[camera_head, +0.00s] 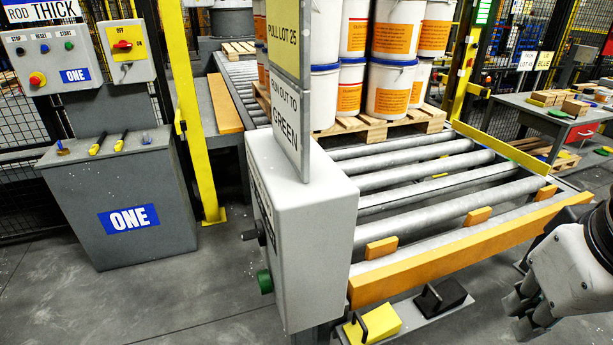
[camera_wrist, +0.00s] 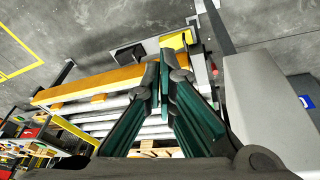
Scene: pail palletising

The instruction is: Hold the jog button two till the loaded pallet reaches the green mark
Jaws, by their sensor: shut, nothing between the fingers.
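The loaded pallet (camera_head: 385,127) is wooden and carries stacked white pails with blue lids and orange labels. It stands at the far part of the roller conveyor (camera_head: 440,200), with bare rollers in front of it. A grey control box (camera_head: 305,235) stands at the conveyor's near left corner. A green button (camera_head: 265,282) and a dark knob (camera_head: 252,234) stick out of its left face; I cannot read which is jog two. My gripper (camera_head: 527,318) is at the lower right, right of the box and apart from it. Its fingers are closed in the wrist view (camera_wrist: 166,72). I cannot make out a green mark.
Signs (camera_head: 290,120) reading PULL LOT 25 and RUN OUT TO GREEN rise above the box. An orange end stop (camera_head: 440,252) crosses the conveyor's near end. Yellow and black pedals (camera_head: 372,324) sit below. Console ONE (camera_head: 125,200) stands left, with open floor between.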

